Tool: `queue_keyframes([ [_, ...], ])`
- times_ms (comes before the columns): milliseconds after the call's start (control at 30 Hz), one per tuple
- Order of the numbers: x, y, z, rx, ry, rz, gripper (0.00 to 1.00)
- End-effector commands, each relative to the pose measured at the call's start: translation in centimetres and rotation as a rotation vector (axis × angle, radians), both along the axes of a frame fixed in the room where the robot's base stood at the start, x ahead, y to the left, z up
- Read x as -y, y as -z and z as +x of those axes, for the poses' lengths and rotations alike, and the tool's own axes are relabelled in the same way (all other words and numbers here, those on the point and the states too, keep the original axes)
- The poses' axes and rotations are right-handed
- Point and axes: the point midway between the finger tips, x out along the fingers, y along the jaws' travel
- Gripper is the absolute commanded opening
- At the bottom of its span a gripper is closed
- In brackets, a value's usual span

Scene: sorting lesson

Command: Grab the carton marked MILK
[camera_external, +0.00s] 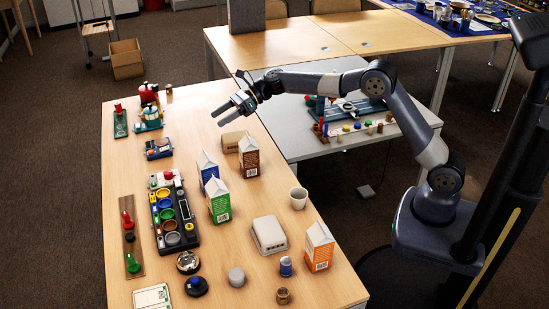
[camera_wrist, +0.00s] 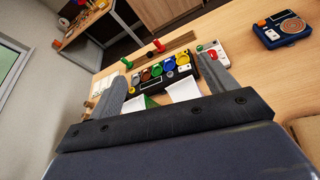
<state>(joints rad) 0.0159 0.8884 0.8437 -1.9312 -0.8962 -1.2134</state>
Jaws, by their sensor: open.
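Several gable-top cartons stand upright on the wooden table: a blue carton (camera_external: 208,172), a brown carton (camera_external: 249,157), a green carton (camera_external: 219,202) and an orange carton (camera_external: 318,247). The word MILK cannot be read on any of them. My gripper (camera_external: 221,114) is open and empty, above the table and beyond the blue and brown cartons in the external view. In the wrist view, two white carton tops, one with a green edge (camera_wrist: 150,102), show between my fingers (camera_wrist: 168,72), mostly hidden by the gripper body.
Near the cartons are a white cup (camera_external: 298,198), a beige box (camera_external: 269,235) and a black tray of coloured pots (camera_external: 191,235). A grey side table (camera_external: 310,148) with parts adjoins on the right. Bare wood lies beneath my gripper.

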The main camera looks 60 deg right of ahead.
Motion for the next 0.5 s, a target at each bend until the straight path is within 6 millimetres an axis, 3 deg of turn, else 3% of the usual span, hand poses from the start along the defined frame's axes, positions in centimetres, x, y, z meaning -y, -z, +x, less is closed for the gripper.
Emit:
queue_keyframes([
  [133,-3.2,-0.4,1.1,0.187,-0.103,-0.167,0.8],
  [200,-2.8,2.9,1.1,0.173,-0.097,-0.163,0.8],
  [500,-2.8,7.7,1.0,0.176,-0.095,-0.161,0.8],
])
